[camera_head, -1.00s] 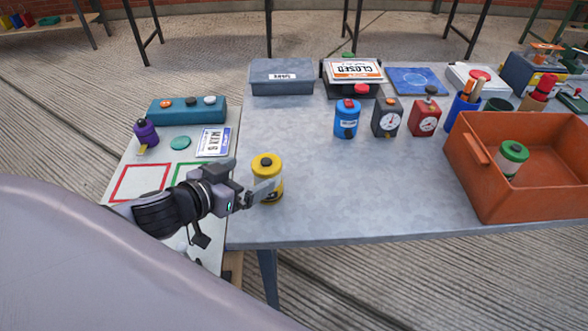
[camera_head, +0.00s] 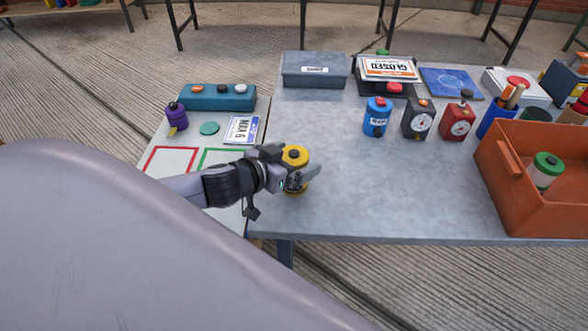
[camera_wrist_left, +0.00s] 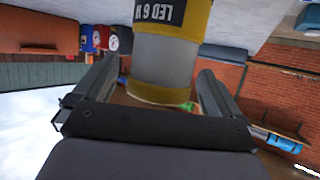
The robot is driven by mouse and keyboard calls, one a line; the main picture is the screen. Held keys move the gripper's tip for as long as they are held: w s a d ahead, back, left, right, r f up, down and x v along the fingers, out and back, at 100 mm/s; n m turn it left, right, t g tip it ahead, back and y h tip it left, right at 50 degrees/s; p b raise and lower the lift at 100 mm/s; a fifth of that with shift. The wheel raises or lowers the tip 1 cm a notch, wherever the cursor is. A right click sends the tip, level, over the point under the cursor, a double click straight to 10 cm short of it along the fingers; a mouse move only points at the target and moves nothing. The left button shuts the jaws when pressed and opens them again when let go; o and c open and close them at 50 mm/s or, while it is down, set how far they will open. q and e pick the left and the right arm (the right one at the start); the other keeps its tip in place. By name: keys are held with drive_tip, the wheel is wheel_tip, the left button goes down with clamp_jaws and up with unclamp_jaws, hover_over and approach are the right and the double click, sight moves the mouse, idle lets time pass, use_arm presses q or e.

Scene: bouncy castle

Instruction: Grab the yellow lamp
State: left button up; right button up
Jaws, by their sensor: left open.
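The yellow lamp (camera_head: 295,155) stands upright near the left end of the grey table (camera_head: 380,205). It has a yellow top with a dark knob and a yellow base. My left gripper (camera_head: 302,180) is open, with its fingers at the lamp's near side, partly hiding its body. In the left wrist view, the lamp (camera_wrist_left: 165,60) shows its pale body and printed letters between the two spread fingers (camera_wrist_left: 155,95). I cannot tell whether either finger touches it. My right gripper is not in view.
A blue canister (camera_head: 376,118), a dark dial box (camera_head: 417,120) and a red dial box (camera_head: 458,122) stand to the right. An orange bin (camera_head: 510,195) holds a green-topped jar (camera_head: 545,170). The table between lamp and bin is clear.

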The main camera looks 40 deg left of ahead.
use_arm(q)
drive_tip(key=shift+w+f, duration=0.1)
drive_tip(key=shift+w, duration=0.1)
drive_tip(key=c, duration=1.3)
